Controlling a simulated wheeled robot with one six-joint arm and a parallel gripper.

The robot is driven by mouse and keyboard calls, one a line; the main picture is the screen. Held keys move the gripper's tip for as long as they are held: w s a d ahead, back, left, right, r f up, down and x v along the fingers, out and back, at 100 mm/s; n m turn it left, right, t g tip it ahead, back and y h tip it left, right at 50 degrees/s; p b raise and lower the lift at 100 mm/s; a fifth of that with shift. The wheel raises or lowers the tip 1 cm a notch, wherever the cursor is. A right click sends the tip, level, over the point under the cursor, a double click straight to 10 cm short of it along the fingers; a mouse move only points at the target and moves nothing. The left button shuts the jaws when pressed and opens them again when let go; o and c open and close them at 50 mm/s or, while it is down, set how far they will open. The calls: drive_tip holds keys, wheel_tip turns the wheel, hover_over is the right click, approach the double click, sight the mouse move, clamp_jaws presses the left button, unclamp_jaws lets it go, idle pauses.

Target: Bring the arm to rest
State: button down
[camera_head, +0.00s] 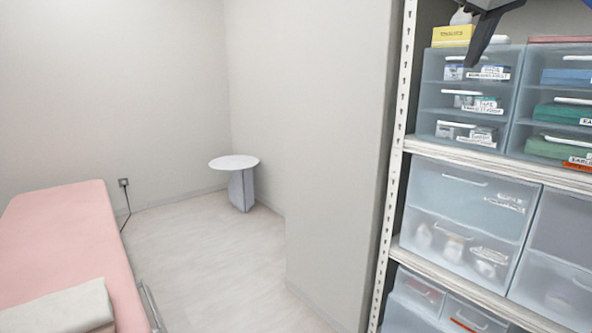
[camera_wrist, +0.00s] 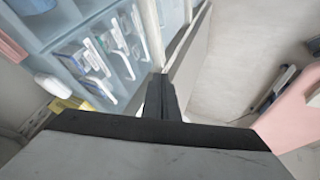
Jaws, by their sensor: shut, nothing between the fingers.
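My gripper (camera_head: 484,38) shows at the top right of the head view, in front of the upper drawers of the shelf; only its dark lower part is in frame. In the wrist view the dark fingers of my gripper (camera_wrist: 162,97) are together at the middle, with nothing between them. The rest of the arm is outside the head view.
A metal shelf (camera_head: 460,163) with clear labelled drawers (camera_head: 470,100) stands close on the right. A yellow box (camera_head: 453,35) sits on top of the drawers. A pink bed (camera_head: 70,245) with a folded towel (camera_head: 60,308) is at left. A round white table (camera_head: 234,162) stands at the back; floor between is clear.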

drive_tip(key=s+a+f+m, duration=0.1)
drive_tip(key=s+a+f, duration=0.2)
drive_tip(key=s+f, duration=0.6)
drive_tip(key=s+a+f+m+g, duration=0.1)
drive_tip(key=s+a+f, duration=0.3)
drive_tip(key=f, duration=2.2)
drive_tip(key=s+a+f+m+g+y, duration=0.1)
drive_tip(key=s+a+f+m, duration=0.2)
drive_tip(key=s+f, duration=1.2)
wheel_tip(320, 180, down, 3)
drive_tip(key=shift+s+a+r, duration=0.1)
drive_tip(key=shift+s+a, duration=0.1)
drive_tip(key=shift+a, duration=0.45)
drive_tip(key=shift+d, duration=0.1)
